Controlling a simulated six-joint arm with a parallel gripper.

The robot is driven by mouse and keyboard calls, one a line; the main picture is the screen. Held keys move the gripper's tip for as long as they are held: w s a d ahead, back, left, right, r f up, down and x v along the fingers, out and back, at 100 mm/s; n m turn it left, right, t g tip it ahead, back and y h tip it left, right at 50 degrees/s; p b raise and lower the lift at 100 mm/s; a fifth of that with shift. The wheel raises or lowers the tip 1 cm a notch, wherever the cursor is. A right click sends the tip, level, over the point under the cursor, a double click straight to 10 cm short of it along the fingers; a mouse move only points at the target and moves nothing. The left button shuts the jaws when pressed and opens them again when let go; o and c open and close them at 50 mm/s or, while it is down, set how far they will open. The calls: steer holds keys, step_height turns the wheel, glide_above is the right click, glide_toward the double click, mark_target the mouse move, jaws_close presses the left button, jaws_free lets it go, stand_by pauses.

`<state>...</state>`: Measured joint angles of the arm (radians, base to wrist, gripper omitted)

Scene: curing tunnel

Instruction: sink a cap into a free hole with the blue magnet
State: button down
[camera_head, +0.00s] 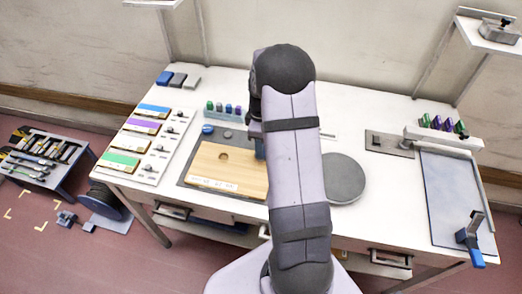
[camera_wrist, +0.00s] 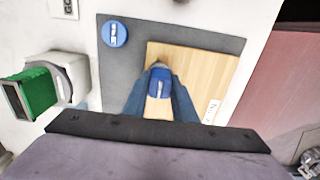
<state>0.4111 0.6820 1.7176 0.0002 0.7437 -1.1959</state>
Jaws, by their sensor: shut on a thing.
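My gripper (camera_wrist: 163,98) is shut on a blue magnet (camera_wrist: 160,82), a block with a pale stripe. It hangs over the wooden board (camera_wrist: 207,72), near the board's edge in the wrist view; I cannot tell its height. In the head view, my arm hides most of the gripper and the right part of the board (camera_head: 242,178). One round hole (camera_head: 223,156) shows open in the board. A blue disc (camera_head: 208,129) with a white mark lies on the grey mat behind the board. It also shows in the wrist view (camera_wrist: 114,33). A grey disc (camera_head: 228,134) lies beside it.
A small rack (camera_head: 222,109) of coloured blocks stands behind the mat. A panel with coloured strips (camera_head: 146,146) lies at the left. A grey round plate (camera_head: 344,178) lies right of my arm. A tray (camera_head: 455,195) with a blue-handled clamp (camera_head: 469,240) is at the far right.

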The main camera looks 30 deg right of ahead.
steer(key=shift+r+p, duration=2)
steer(key=shift+r, duration=0.75)
